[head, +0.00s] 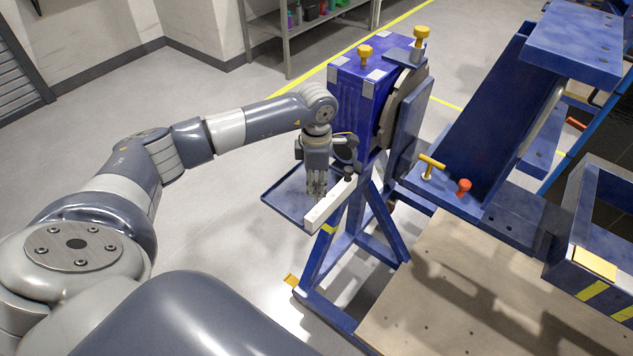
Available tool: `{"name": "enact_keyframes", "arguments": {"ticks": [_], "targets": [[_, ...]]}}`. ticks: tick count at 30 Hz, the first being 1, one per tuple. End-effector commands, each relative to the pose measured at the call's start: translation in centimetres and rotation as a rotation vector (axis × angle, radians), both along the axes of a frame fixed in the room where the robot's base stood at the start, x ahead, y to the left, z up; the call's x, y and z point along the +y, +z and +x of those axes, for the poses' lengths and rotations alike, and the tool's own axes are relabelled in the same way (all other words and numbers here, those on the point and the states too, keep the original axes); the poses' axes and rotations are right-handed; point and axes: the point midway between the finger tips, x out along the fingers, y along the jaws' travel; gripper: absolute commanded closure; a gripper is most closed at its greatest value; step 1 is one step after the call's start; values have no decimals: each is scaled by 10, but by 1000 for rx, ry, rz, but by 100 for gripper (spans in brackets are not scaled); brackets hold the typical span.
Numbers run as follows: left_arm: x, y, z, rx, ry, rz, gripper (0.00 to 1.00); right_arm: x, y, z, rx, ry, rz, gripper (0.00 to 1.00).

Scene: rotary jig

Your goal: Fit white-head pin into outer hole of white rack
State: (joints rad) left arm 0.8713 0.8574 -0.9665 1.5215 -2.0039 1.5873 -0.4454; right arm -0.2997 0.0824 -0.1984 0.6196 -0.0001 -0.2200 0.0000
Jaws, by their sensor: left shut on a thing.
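The white rack (328,208) is a pale bar on the blue stand, slanting from near the stand's post down to the left. A dark knob shows at its far end. My left gripper (316,190) points down at the rack, its fingertips close beside or over the rack's left edge; I cannot tell whether they touch. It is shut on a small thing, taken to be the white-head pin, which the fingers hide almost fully. The rack's holes are too small to make out clearly. My right gripper is not in view.
A blue tray (283,197) lies behind and left of the rack. The blue jig box (357,90) with yellow knobs (421,37) stands just behind my gripper. A yellow T-handle (432,166) and a red knob (464,187) sit right. Floor at left is clear.

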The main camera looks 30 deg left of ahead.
Motion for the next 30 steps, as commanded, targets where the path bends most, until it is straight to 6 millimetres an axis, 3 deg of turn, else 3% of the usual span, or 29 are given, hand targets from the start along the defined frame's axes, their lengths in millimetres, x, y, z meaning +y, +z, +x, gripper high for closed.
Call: {"name": "enact_keyframes", "arguments": {"ticks": [3,9,30], "targets": [[0,-17,0,0,0,0,100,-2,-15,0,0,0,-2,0],[0,-27,0,-1,0,0,100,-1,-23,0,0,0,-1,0],[0,-28,0,-1,-1,0,100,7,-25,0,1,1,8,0]]}}
